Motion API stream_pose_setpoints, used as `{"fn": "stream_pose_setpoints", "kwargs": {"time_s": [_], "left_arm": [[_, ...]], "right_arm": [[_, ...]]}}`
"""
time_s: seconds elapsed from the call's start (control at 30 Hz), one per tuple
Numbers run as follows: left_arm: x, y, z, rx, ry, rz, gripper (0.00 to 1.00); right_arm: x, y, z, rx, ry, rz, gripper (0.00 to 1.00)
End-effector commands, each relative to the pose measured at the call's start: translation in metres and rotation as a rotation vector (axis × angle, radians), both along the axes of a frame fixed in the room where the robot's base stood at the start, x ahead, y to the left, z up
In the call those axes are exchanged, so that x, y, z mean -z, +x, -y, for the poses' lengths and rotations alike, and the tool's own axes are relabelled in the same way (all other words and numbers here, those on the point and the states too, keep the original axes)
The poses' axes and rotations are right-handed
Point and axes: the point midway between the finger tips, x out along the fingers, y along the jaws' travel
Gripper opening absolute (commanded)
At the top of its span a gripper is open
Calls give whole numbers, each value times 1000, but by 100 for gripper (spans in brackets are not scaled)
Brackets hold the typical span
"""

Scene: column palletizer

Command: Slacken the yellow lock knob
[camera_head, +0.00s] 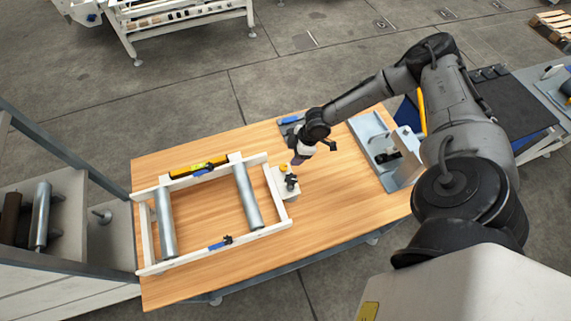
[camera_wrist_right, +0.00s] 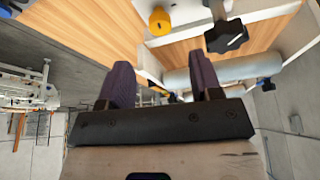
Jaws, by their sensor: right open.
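The yellow lock knob (camera_head: 283,167) sits on a white block (camera_head: 278,186) at the right side of the white roller frame, with a black knob (camera_head: 291,180) beside it. In the right wrist view the yellow knob (camera_wrist_right: 159,20) is at the top, just beyond the fingertips, and the black knob (camera_wrist_right: 226,36) is to its right. My right gripper (camera_head: 297,160) is close to the yellow knob, with its purple fingers apart and nothing between them (camera_wrist_right: 162,72). It appears apart from the knob. My left gripper is not in view.
The white frame (camera_head: 185,259) holds two steel rollers (camera_head: 248,195) on the wooden table (camera_head: 335,225). A yellow level (camera_head: 198,167) lies along its far rail. A grey metal fixture (camera_head: 378,141) stands at the table's right. The table's front right is clear.

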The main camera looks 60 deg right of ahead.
Motion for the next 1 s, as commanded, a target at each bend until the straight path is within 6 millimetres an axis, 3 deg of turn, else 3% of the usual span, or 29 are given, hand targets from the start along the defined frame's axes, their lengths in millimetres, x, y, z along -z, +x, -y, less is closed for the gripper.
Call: {"fn": "stream_pose_setpoints", "kwargs": {"time_s": [0.2,0.43,0.63,1.0], "left_arm": [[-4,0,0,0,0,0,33],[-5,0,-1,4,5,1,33],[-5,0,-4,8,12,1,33],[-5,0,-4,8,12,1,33]], "right_arm": [[37,13,-10,-1,0,1,59],[64,22,-16,1,1,1,59],[75,26,-19,0,1,2,59],[78,27,-19,0,0,1,59]]}}
